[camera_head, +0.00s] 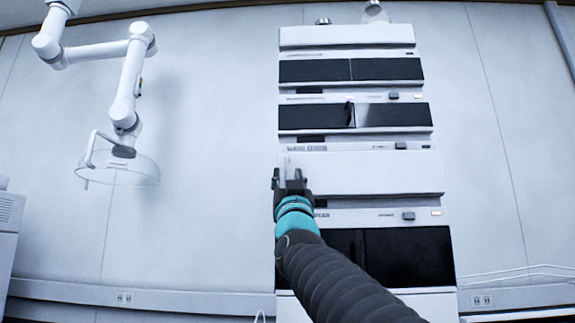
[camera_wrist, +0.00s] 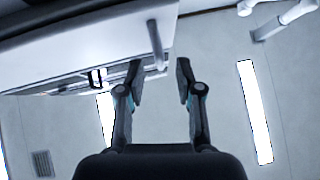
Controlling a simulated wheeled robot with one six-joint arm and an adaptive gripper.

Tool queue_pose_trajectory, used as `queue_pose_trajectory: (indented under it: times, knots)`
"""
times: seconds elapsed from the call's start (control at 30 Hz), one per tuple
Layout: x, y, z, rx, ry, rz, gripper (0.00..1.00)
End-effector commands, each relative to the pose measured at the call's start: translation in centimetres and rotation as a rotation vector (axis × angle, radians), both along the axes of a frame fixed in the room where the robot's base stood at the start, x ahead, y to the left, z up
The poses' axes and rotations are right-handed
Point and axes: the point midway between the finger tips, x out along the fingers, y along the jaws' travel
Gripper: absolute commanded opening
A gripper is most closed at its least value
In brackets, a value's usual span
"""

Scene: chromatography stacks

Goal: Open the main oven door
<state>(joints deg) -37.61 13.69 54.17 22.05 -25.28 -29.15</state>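The main oven door looks to be the plain white panel (camera_head: 375,173) in the middle of the stack, and it appears shut. In the wrist view its white face (camera_wrist: 80,40) runs along the upper left. A grey bar-like handle (camera_wrist: 157,45) stands at the door's end there. My gripper (camera_head: 289,178) is at the left edge of the door in the head view and hides part of that edge. In the wrist view my gripper (camera_wrist: 160,68) is open, with the handle just beyond and between the fingertips. Whether the fingers touch it, I cannot tell.
Dark-fronted modules (camera_head: 352,116) stand above the door, and a black-fronted module (camera_head: 410,255) is below. A white jointed arm with a clear hood (camera_head: 122,168) hangs at the left. The wall between hood and stack is clear.

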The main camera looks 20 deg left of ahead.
Motion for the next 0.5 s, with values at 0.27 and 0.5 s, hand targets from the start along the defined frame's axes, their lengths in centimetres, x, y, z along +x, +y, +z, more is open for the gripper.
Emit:
queue_pose_trajectory:
  times: [0.27,0.5]
  knots:
    - [1.42,0.66,1.61,0.0,0.001,0.0,0.35]
    - [1.5,0.68,1.65,0.0,0.0,0.0,0.35]
